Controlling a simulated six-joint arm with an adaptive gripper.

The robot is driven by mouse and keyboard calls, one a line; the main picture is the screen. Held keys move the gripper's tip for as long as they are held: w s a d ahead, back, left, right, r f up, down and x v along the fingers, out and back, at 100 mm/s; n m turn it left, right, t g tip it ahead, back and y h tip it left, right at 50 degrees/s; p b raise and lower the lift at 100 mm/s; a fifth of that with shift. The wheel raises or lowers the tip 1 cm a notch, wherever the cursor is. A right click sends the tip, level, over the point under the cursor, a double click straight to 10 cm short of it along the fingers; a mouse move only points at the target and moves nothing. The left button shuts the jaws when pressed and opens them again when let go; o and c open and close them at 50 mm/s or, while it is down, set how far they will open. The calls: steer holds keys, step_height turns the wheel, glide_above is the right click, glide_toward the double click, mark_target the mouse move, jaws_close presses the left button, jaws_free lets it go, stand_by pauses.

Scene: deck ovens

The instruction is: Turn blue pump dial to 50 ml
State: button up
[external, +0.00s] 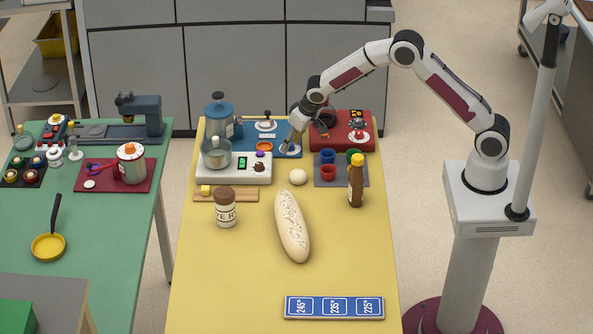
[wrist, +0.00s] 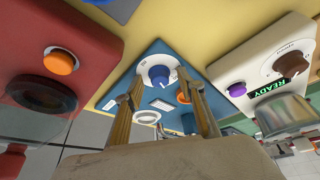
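The blue pump dial (wrist: 159,75) sits on a round white plate on the blue pump panel (wrist: 143,66) in the wrist view. Its scale marks are too small to read. My gripper (wrist: 161,73) is open, with its two brass-coloured fingers apart and the dial showing between their tips. I cannot tell whether either finger touches it. A blue-lidded pump jar (external: 219,113) stands at the panel's left.
An orange button (wrist: 183,96) is on the blue panel close to my right finger in the wrist view. A white mixer base (external: 205,174) and a red unit (external: 341,142) flank the panel. Cups, a brown bottle (external: 356,183) and dough (external: 291,226) stand nearer the front.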

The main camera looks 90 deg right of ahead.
steer(key=shift+s+d+n+t+y, duration=0.15)
steer(key=shift+n+y, duration=0.3)
steer(key=shift+n, duration=0.7)
steer(key=shift+w+d+n+t+y, duration=0.15)
steer(key=shift+n+y, duration=0.25)
steer(key=shift+n, duration=0.8)
steer(key=shift+s+n+t+y, duration=0.15)
steer(key=shift+n+y, duration=0.3)
steer(key=shift+n, duration=0.7)
steer(key=v, duration=0.8)
steer(key=s+a, duration=0.1)
steer(key=s, duration=0.1)
steer(key=s+f+m+g, duration=0.1)
steer(key=s+a+f+m, duration=0.1)
steer(key=s, duration=0.1)
steer(key=shift+s+a+f+g+y, duration=0.25)
steer(key=shift+s+a+g+y, duration=0.05)
steer(key=shift+g, duration=0.05)
steer(key=s+a+r, duration=0.5)
steer(key=s, duration=0.2)
steer(key=s+a+r+g, duration=0.1)
steer(key=s+a+r, duration=0.4)
steer(key=s, duration=0.3)
steer(key=shift+s+a+r+m, duration=0.15)
steer(key=shift+a+m, duration=0.15)
steer(key=shift+m, duration=0.1)
